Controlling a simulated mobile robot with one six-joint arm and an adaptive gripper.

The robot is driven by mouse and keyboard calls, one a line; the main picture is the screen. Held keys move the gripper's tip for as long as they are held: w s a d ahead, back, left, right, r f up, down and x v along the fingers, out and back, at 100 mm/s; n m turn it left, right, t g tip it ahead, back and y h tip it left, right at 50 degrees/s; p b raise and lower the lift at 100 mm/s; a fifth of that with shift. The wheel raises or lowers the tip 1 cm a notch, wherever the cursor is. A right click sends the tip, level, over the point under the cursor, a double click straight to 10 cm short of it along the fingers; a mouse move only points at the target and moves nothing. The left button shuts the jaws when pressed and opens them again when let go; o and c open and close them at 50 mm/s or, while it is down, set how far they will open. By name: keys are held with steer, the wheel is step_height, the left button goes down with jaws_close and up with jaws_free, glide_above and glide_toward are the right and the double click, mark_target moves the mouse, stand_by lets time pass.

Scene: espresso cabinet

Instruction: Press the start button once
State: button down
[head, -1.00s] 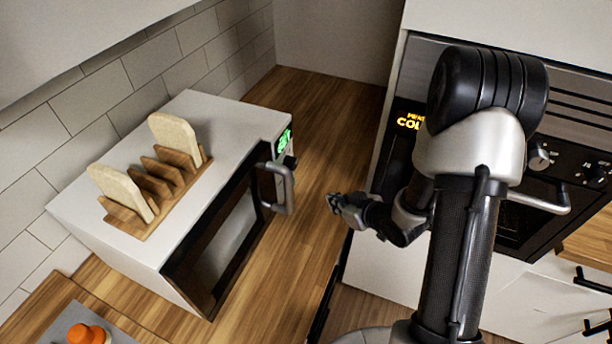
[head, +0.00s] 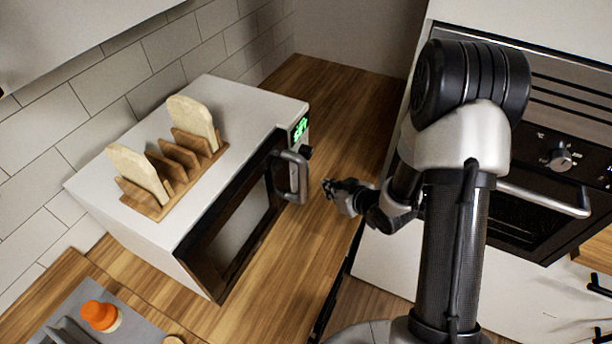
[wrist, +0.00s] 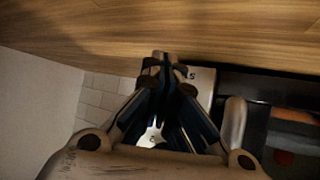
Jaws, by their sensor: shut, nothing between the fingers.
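The white microwave (head: 225,95) stands on the wooden counter at left, with a dark door, a metal handle (head: 297,180) and a lit green display (head: 299,128). A small dark knob (head: 306,152) shows below the display. I cannot make out a start button. My gripper (head: 329,188) is shut and empty, just right of the handle and apart from it in the head view. In the wrist view the closed fingertips (wrist: 162,64) show beside the pale panel edge (wrist: 203,82), with the handle (wrist: 233,128) to the right.
A wooden rack (head: 178,170) with two bread slices stands on top of the microwave. An oven (head: 530,200) is at right, behind my arm. A grey tray (head: 60,318) with an orange-capped item (head: 98,315) is at lower left. The counter beyond the microwave is clear.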

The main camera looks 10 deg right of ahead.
steer(key=shift+w+a, duration=0.45)
steer(key=shift+a, duration=0.2)
steer(key=shift+w+a, duration=0.4)
steer(key=shift+a, duration=0.25)
stand_by(0.5)
steer(key=shift+w+a+b, duration=0.25)
steer(key=shift+a+b, duration=0.15)
steer(key=shift+w+a, duration=0.5)
steer(key=shift+a, duration=0.15)
stand_by(1.2)
steer(key=shift+d, duration=0.1)
steer(key=shift+s+d, duration=0.75)
steer(key=shift+d, duration=0.2)
steer(key=shift+s+d, duration=0.7)
steer(key=shift+d, duration=0.35)
steer(key=shift+s+d, duration=0.7)
steer(key=shift+d, duration=0.35)
